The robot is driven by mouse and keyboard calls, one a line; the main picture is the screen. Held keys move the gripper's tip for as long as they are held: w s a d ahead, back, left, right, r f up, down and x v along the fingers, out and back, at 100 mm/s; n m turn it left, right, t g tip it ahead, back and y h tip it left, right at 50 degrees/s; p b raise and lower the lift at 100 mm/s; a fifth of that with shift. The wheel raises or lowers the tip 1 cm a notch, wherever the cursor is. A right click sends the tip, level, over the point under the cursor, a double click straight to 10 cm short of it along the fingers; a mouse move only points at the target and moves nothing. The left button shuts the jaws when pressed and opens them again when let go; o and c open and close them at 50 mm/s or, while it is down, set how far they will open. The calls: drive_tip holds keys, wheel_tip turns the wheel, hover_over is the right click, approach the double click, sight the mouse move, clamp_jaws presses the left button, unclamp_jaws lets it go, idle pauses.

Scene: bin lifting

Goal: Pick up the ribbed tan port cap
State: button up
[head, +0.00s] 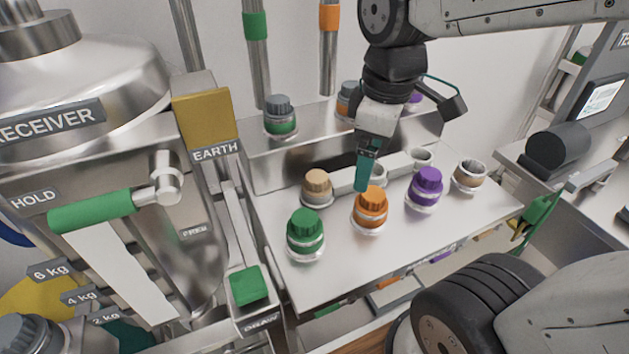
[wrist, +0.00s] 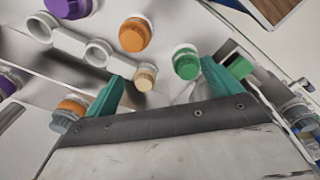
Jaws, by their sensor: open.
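The ribbed tan port cap (head: 317,183) sits upright on a clear-collared port at the back left of the steel shelf. In the wrist view the tan cap (wrist: 146,75) shows between the two teal fingertips, nearer the left one, and apart from both. My gripper (head: 362,176) points down above the shelf, to the right of the tan cap and behind the orange cap (head: 370,199). In the wrist view my gripper (wrist: 160,76) is open and nothing is held in its fingers.
A green cap (head: 305,226) stands in front of the tan one. A purple cap (head: 426,181) and an uncapped port (head: 469,177) are to the right. A raised steel ledge (head: 262,158) with more capped ports runs behind. A green-handled lever (head: 92,212) is at left.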

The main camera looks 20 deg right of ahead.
drive_tip(key=w+a+f+n, duration=0.1)
drive_tip(key=w+f+n, duration=0.3)
drive_tip(key=w+n, duration=0.55)
drive_tip(key=n+g, duration=0.1)
drive_tip(key=n, duration=0.9)
hover_over(317, 177)
wheel_tip(317, 177, down, 5)
drive_tip(key=shift+w+a+r, duration=0.1)
drive_tip(key=shift+a, duration=0.05)
drive_tip(key=shift+w+f, duration=0.1)
drive_tip(key=shift+f, duration=0.25)
wheel_tip(317, 177, down, 7)
drive_tip(key=shift+f, duration=0.1)
drive_tip(key=c, duration=1.3)
